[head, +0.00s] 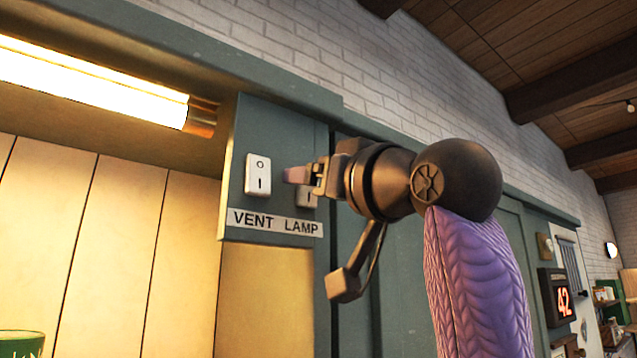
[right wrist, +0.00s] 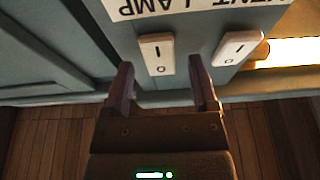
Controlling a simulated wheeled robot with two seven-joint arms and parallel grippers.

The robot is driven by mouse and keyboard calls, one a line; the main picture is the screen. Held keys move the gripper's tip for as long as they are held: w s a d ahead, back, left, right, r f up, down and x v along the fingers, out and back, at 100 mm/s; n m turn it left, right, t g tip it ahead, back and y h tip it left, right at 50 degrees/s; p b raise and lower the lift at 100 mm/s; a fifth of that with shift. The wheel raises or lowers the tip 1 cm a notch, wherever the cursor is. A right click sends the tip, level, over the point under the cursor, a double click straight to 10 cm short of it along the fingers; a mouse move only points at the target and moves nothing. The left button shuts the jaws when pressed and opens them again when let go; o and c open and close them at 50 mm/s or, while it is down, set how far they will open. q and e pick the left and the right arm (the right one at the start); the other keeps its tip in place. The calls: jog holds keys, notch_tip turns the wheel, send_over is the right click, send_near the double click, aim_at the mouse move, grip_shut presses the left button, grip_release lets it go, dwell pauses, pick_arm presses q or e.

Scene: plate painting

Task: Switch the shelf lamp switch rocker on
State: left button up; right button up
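The lamp switch rocker (right wrist: 157,54) is white, marked I and O, and sits above the LAMP half of the label on a grey-green panel. In the head view the lamp rocker (head: 306,197) is partly hidden behind my right gripper (head: 299,175). In the right wrist view my right gripper (right wrist: 161,70) is open and empty, its two fingers apart with the lamp rocker showing between their tips. I cannot tell whether they touch it, or which way the rocker is tilted. The shelf lamp tube (head: 95,82) glows brightly. My left gripper is not in view.
A similar white vent rocker (head: 257,175) sits close left of the lamp rocker; it also shows in the right wrist view (right wrist: 238,47). The VENT LAMP label (head: 275,222) is below them. A green mug (head: 22,343) stands at lower left.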

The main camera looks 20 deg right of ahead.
jog(key=b+v, duration=0.6)
jog(key=v, duration=0.4)
